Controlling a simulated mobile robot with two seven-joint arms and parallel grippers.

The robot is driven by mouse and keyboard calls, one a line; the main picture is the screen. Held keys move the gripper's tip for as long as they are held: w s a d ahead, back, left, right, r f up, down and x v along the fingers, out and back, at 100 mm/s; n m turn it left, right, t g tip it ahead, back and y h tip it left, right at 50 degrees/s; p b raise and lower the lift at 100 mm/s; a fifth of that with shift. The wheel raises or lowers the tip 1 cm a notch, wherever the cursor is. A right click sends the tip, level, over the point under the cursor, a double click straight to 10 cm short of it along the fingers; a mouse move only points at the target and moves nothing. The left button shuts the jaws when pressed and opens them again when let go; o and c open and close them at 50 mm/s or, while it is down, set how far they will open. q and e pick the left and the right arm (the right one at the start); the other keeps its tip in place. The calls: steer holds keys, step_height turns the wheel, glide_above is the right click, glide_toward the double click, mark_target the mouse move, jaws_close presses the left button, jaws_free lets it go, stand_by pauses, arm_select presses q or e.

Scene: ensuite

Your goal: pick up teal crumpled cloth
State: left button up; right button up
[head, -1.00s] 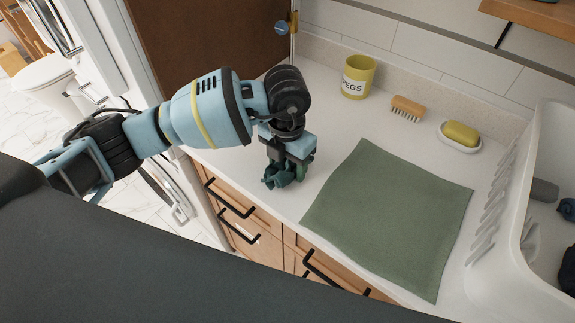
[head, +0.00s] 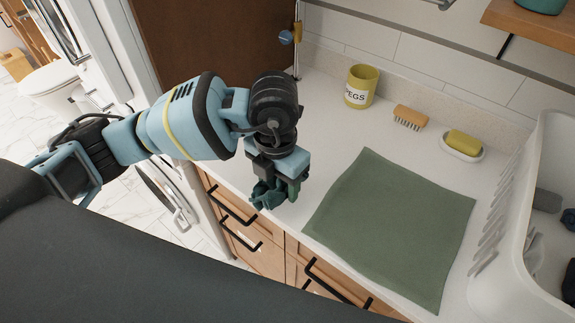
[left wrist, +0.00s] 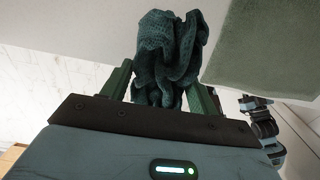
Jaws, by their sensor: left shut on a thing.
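The teal crumpled cloth (head: 266,195) is held in my left gripper (head: 277,187), above the white counter near its front edge. In the left wrist view the bunched, textured cloth (left wrist: 168,60) sits between the two green fingers of my left gripper (left wrist: 160,85), which are shut on it. In the head view the fingers and wrist hide part of the cloth.
A flat green mat (head: 395,225) lies on the counter right of my left gripper. Behind are a yellow PEGS pot (head: 359,88), a brush (head: 409,117) and a soap dish (head: 455,150). A white basket (head: 545,130) stands at right.

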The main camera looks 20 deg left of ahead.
arm_select(q)
steer(key=s, duration=1)
steer(key=shift+a+r, duration=0.45)
